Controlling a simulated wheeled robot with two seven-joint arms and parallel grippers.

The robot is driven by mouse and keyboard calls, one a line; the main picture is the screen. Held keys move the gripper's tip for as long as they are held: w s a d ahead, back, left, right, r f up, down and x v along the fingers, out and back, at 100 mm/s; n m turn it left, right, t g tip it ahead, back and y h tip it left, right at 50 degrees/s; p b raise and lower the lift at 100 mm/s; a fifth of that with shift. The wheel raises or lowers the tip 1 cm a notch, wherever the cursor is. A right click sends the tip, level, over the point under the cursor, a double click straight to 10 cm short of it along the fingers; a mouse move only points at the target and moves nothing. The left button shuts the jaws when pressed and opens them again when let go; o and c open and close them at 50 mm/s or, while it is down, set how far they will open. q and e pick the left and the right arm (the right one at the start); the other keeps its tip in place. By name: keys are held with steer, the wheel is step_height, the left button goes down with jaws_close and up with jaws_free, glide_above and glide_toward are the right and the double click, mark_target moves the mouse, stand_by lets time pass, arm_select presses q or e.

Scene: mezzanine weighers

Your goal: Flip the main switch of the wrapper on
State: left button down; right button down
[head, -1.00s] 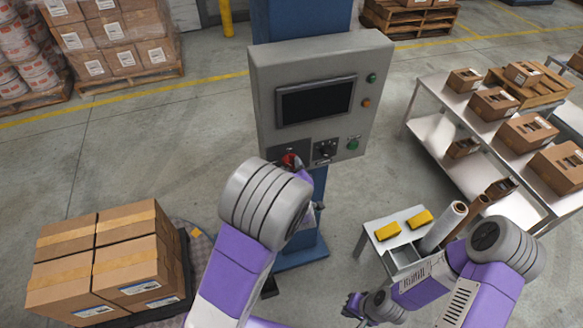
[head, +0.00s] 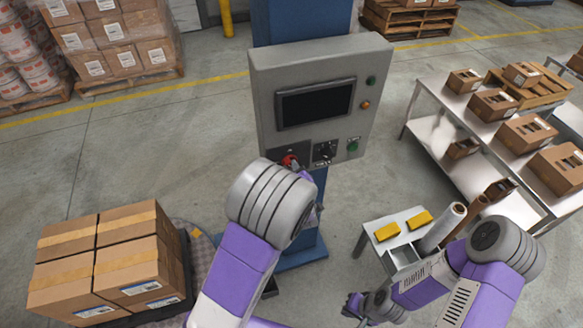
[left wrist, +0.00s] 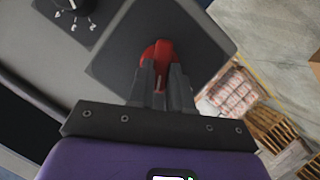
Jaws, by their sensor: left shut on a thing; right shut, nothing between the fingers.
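The wrapper's main switch is a red rotary handle (head: 289,160) on a dark plate, low on the left of the grey control panel (head: 262,100). In the left wrist view the red handle (left wrist: 158,48) sits between the fingertips of my left gripper (left wrist: 160,78), which is shut on it. The fingers cover part of the handle, and its exact angle is hard to tell. In the head view my left forearm hides most of that gripper. My right gripper (head: 352,306) is shut and empty, low in the picture, away from the panel.
The panel also carries a dark screen (head: 316,103), a black selector knob (head: 325,150) and a green button (head: 353,144). A small stand (head: 388,220) with yellow blocks is at the right. Wrapped boxes (head: 110,262) stand at the lower left.

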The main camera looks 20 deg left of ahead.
arm_select(q)
steer(key=shift+w+d+r+m+g+y+p, duration=0.15)
steer(key=shift+m+g+y+p, duration=0.4)
steer(key=shift+m+p, duration=1)
steer(key=shift+w+d+m+g+y+p, duration=0.15)
steer(key=shift+m+g+y+p, duration=0.35)
steer(key=shift+p, duration=1.95)
steer(key=shift+s, duration=0.1)
steer(key=c, duration=1)
jaws_free()
steer(key=shift+c, duration=0.2)
steer(key=v, duration=0.7)
steer(key=shift+s+d, duration=0.2)
steer(key=shift+s, duration=0.05)
